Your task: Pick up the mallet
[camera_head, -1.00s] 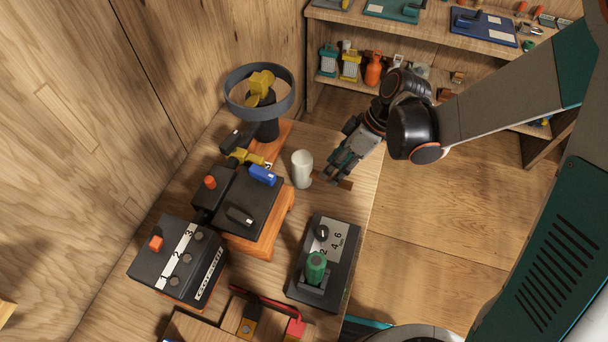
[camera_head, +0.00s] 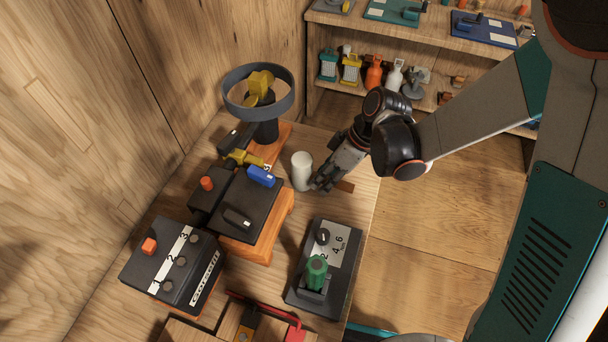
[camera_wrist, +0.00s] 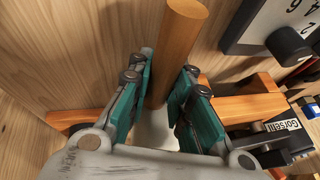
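The mallet has a white cylindrical head (camera_head: 302,168) and a wooden handle (camera_head: 345,186). It is on the wooden table, right of the black machine in the head view. My gripper (camera_head: 322,182) is at the mallet, just right of the white head and over part of the handle. In the wrist view the handle (camera_wrist: 182,40) runs up between the teal finger pads, with gaps on both sides. The white head (camera_wrist: 156,128) shows below, partly hidden by my gripper. My gripper (camera_wrist: 166,85) is open.
A black device with a blue block (camera_head: 262,175) stands left of the mallet. A ringed fan-like device (camera_head: 285,103) stands behind it. A black plate with a green knob (camera_head: 316,268) lies nearer the front. The table's right edge is close to the handle.

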